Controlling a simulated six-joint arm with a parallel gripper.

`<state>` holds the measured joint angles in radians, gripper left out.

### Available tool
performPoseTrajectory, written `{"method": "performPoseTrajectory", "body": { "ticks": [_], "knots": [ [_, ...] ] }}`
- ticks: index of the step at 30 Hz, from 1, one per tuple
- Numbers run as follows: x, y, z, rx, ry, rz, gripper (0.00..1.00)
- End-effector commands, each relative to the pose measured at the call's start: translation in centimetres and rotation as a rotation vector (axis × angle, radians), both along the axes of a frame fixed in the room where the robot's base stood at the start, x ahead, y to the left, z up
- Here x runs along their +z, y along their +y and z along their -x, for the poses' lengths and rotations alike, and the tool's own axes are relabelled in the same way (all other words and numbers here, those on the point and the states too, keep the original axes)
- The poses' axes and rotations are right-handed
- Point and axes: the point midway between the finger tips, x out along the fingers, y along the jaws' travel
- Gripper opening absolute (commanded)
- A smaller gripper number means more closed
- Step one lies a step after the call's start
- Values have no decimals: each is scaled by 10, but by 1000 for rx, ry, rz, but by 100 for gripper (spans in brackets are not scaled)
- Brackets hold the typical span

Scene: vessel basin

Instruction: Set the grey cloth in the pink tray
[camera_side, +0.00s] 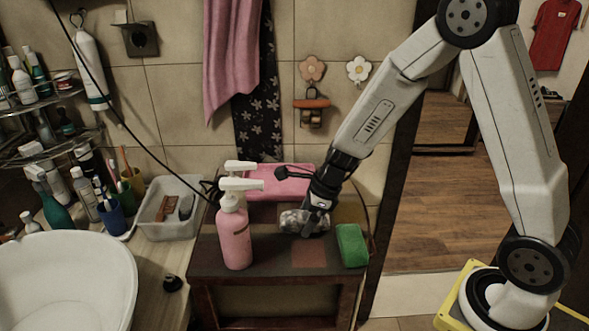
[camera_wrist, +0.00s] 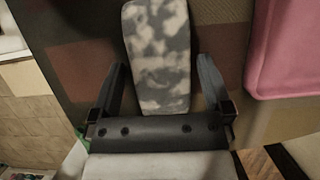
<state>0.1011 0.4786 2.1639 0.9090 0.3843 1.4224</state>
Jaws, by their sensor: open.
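The grey cloth (camera_side: 294,221) is a mottled grey and white bundle on the small dark table. In the wrist view the cloth (camera_wrist: 160,50) is a long shape lying between my fingers. My gripper (camera_side: 314,222) is open, pointing down at the cloth, with one finger on each side (camera_wrist: 162,68). I cannot tell whether the fingers touch it. The pink tray (camera_side: 270,180) is at the back of the table, behind the cloth, partly hidden by pump heads and my wrist. Its edge also shows at the right of the wrist view (camera_wrist: 285,55).
A pink pump bottle (camera_side: 234,238) stands left of the cloth, at the table's front. A green sponge (camera_side: 351,246) lies to the right. A clear bin (camera_side: 170,215) and a white basin (camera_side: 65,280) are further left. The table front centre is clear.

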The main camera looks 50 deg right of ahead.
Motion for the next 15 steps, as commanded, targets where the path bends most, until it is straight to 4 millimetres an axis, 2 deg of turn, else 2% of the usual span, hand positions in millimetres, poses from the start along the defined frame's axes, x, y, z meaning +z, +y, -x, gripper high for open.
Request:
{"method": "performPoseTrajectory", "body": {
  "ticks": [3,10,11,12,15],
  "knots": [
    [0,0,0,0,0,0,100],
    [0,0,0,0,0,0,27],
    [0,0,0,0,0,0,22],
    [0,0,0,0,0,0,13],
    [0,0,0,0,0,0,13]
  ]
}}
